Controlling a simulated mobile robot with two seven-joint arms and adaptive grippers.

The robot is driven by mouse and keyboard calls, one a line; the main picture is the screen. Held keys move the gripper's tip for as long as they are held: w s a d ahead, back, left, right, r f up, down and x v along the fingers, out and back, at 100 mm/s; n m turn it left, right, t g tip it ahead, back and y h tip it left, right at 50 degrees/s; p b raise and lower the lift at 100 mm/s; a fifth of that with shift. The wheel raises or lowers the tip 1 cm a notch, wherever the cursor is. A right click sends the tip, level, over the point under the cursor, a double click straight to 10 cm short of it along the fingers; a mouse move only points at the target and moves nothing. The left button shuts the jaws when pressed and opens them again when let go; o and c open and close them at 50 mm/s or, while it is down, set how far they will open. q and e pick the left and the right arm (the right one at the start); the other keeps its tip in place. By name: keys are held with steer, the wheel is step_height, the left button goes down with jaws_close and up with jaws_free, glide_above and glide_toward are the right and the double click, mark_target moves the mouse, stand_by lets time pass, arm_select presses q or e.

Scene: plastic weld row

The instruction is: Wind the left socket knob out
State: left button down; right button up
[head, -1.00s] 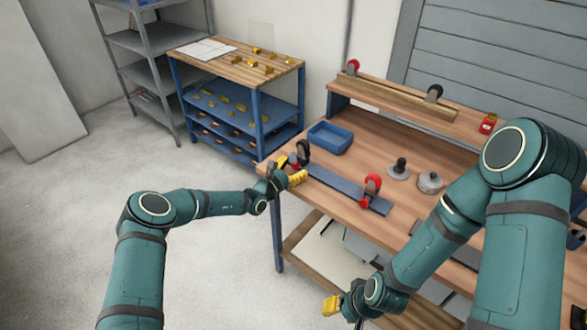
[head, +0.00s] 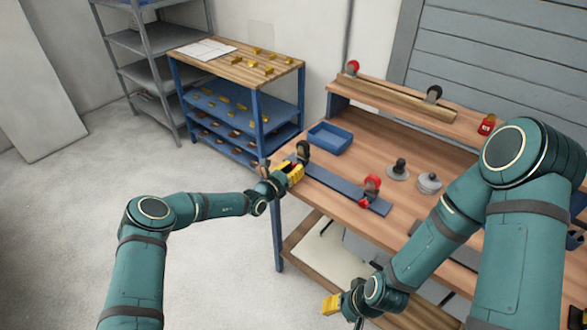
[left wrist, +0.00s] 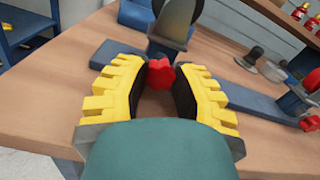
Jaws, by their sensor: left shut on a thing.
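The left socket (head: 303,150) is a dark upright piece at the left end of a blue-grey bar (head: 335,184) on the bench. Its red lobed knob (left wrist: 160,73) shows in the left wrist view between the yellow fingertips of my left gripper (left wrist: 158,86). The gripper is shut on this knob at the bench's front left. In the head view my left gripper (head: 290,171) hides the knob. A second socket with a red knob (head: 371,185) sits at the bar's right end. My right gripper (head: 332,304) hangs low in front of the bench; its opening cannot be made out.
A blue tray (head: 330,138) stands behind the bar. A black-knobbed disc (head: 399,169) and a round metal piece (head: 429,183) lie to the right. A raised shelf (head: 400,100) runs along the back, with a red bottle (head: 487,124). A blue rack (head: 262,110) stands left of the bench.

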arm_select(q)
steer(key=c, duration=0.7)
jaws_free()
steer(key=v, duration=1.2)
steer(key=shift+s+d, duration=0.1)
